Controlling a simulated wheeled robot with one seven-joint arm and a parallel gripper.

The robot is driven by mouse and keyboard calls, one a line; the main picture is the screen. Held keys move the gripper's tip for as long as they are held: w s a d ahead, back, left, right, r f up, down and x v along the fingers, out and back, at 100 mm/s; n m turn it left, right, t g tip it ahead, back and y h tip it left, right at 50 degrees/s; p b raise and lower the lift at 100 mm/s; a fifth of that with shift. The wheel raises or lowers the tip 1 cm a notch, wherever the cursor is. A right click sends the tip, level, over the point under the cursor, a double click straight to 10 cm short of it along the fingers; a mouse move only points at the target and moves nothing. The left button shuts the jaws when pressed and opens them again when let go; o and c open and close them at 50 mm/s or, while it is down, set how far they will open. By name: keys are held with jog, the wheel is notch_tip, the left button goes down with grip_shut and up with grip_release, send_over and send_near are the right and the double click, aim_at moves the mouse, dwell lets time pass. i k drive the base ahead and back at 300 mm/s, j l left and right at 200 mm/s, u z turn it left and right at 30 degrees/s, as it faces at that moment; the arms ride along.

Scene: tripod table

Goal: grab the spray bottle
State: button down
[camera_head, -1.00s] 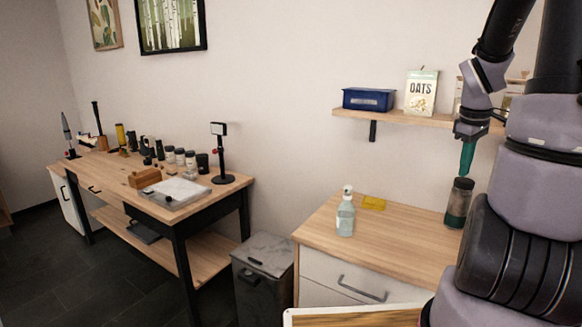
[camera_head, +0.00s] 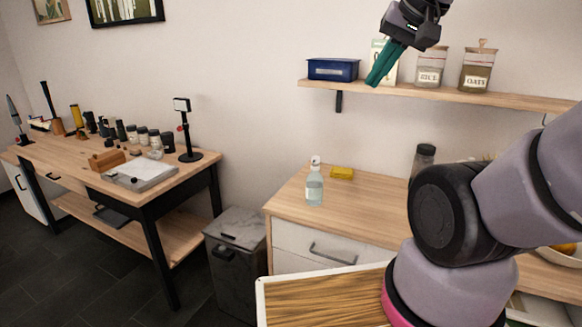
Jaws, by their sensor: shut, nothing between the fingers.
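The spray bottle (camera_head: 315,185) is pale, see-through and bluish with a white top. It stands upright near the front left part of the wooden counter (camera_head: 375,208). My gripper (camera_head: 374,82), with teal fingers pointing down and left, is shut and empty. It is raised high in front of the wall shelf, above and to the right of the bottle in the picture and clear of it. Nothing hides the bottle.
A yellow sponge (camera_head: 342,173) lies just right of the bottle. A dark-lidded jar (camera_head: 423,160) stands farther right, partly behind my arm. The shelf (camera_head: 450,96) holds a blue box (camera_head: 333,69) and jars. A grey bin (camera_head: 236,240) stands left of the counter.

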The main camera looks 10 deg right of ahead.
aim_at(315, 181)
jog(key=j, duration=0.3)
jog(key=i+j, duration=0.1)
jog(key=j, duration=0.2)
jog(key=j+z, duration=0.1)
jog(key=z, duration=0.7)
jog(key=j+z, duration=0.15)
jog(key=z, duration=0.25)
jog(key=j+z, duration=0.1)
jog(key=z, duration=0.3)
